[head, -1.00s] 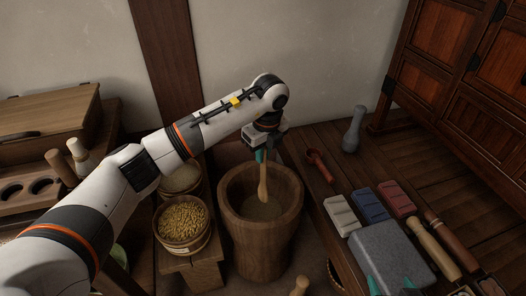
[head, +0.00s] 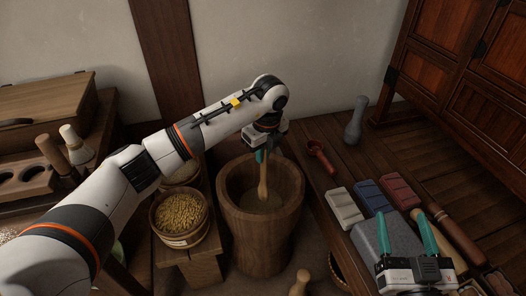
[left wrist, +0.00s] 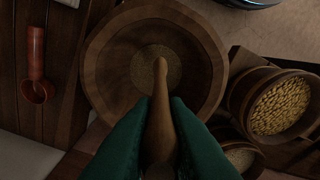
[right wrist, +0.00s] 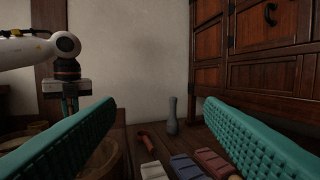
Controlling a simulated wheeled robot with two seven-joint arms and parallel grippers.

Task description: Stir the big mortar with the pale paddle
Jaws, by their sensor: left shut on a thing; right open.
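The big wooden mortar (head: 233,215) stands on the floor at the centre of the head view, with a layer of coarse, pale brown matter (left wrist: 150,70) at its bottom. My left gripper (head: 263,157) is above the mortar and shut on the pale paddle (head: 263,182). The paddle points down inside the mortar's mouth, and its tip lies over the matter in the left wrist view (left wrist: 160,75). I cannot tell whether the tip touches it. My right gripper (head: 407,222) is open and empty, above the grey stone block at the lower right.
A tub of yellow grain (head: 181,216) stands left of the mortar. A wooden cabinet (head: 465,60) stands behind.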

